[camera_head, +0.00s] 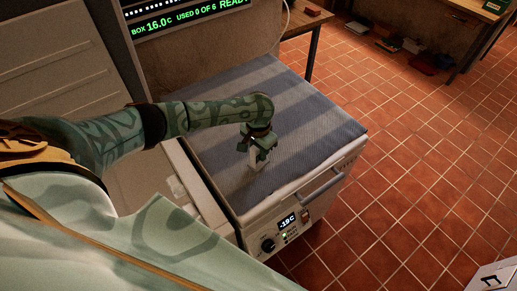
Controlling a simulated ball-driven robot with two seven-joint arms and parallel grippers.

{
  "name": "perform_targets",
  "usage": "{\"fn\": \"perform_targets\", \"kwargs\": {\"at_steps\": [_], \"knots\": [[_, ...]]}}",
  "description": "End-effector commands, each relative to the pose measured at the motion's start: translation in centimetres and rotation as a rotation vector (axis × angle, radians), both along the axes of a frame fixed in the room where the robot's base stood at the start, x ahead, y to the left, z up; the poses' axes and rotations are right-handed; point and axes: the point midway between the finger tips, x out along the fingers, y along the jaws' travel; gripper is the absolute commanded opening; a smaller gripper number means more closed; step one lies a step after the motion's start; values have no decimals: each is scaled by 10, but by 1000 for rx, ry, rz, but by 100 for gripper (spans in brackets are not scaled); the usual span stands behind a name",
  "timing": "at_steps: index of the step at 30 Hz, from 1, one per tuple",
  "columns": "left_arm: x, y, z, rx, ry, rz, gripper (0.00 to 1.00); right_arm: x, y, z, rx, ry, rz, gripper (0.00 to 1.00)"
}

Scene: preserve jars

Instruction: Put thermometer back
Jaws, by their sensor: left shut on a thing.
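My left gripper (259,153) is over the striped grey-blue cloth on top of a white chest freezer (272,222). It is shut on a small pale thing, which seems to be the thermometer (257,165). Only a little of this thing shows below the fingers, so its shape and markings cannot be made out. It is at or just above the cloth; I cannot tell if it touches. My right gripper is not in view.
A green-lettered screen (190,14) stands behind. A wooden table (309,22) is at the back. Open red tiled floor (420,170) lies to the right.

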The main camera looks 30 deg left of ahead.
Motion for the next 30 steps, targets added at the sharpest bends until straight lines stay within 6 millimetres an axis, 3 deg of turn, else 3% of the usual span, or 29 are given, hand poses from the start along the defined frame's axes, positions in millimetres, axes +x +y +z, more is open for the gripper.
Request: {"fn": "perform_targets", "kwargs": {"at_steps": [28,29,30], "knots": [[0,0,-15,0,0,0,0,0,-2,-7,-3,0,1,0],[0,0,-15,0,-1,0,35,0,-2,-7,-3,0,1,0],[0,0,-15,0,-1,0,46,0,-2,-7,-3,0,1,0]]}}
